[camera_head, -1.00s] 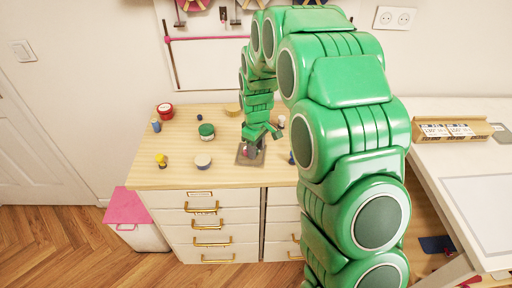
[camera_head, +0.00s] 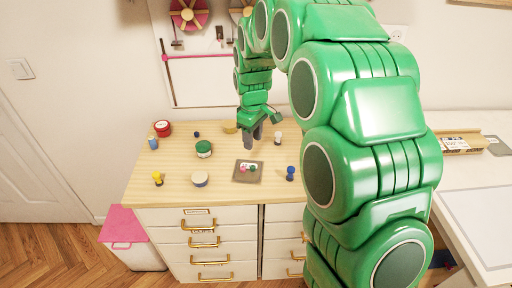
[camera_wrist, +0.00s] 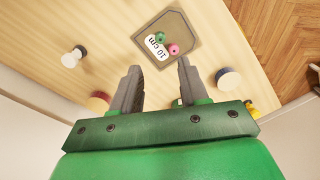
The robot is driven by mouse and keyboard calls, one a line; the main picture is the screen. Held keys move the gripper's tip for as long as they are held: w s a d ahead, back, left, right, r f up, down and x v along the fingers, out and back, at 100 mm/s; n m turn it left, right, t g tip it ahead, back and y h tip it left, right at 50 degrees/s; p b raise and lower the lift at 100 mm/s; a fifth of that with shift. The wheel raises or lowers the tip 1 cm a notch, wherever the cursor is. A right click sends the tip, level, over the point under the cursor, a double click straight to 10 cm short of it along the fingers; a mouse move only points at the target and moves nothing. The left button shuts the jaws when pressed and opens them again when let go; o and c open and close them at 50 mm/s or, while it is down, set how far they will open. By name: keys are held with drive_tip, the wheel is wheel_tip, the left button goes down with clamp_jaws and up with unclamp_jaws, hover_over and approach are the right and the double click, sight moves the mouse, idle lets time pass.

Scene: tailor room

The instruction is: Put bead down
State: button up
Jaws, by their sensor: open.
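A pink bead (camera_head: 242,167) and a green bead (camera_head: 253,168) rest on a small grey-brown square tray (camera_head: 240,178) on the wooden tabletop. In the wrist view, the green bead (camera_wrist: 159,37) and the pink bead (camera_wrist: 174,49) lie close together beside a white "10 cm" label (camera_wrist: 155,50) on the tray (camera_wrist: 178,22). My gripper (camera_head: 254,138) is above the table, behind the tray in the head view and apart from it. Its fingers (camera_wrist: 159,75) are spread with nothing between them, and neither bead touches them.
A green-topped jar (camera_head: 204,149), a wood-lidded jar (camera_head: 200,180), a red tin (camera_head: 163,129) and a yellow pin-like piece (camera_head: 157,179) stand left of the tray. A blue peg (camera_head: 290,174) and a white-topped spool (camera_head: 278,138) stand right. Bare tabletop lies between them.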

drive_tip(key=s+d+r+m, duration=0.3)
drive_tip(key=s+d+r, duration=0.1)
drive_tip(key=s, duration=0.6)
drive_tip(key=s+d+r+m, duration=0.2)
drive_tip(key=s+d+r, duration=0.2)
drive_tip(key=s, duration=0.6)
drive_tip(key=s+d+m+g, duration=0.1)
drive_tip(key=s+d+m, duration=0.1)
drive_tip(key=s, duration=0.8)
drive_tip(key=s+d+m, duration=0.2)
drive_tip(key=s+m, duration=0.1)
drive_tip(key=s, duration=0.7)
drive_tip(key=shift+s+d+m+g, duration=0.15)
drive_tip(key=shift+s+m+g, duration=0.05)
drive_tip(key=shift+m+g, duration=0.2)
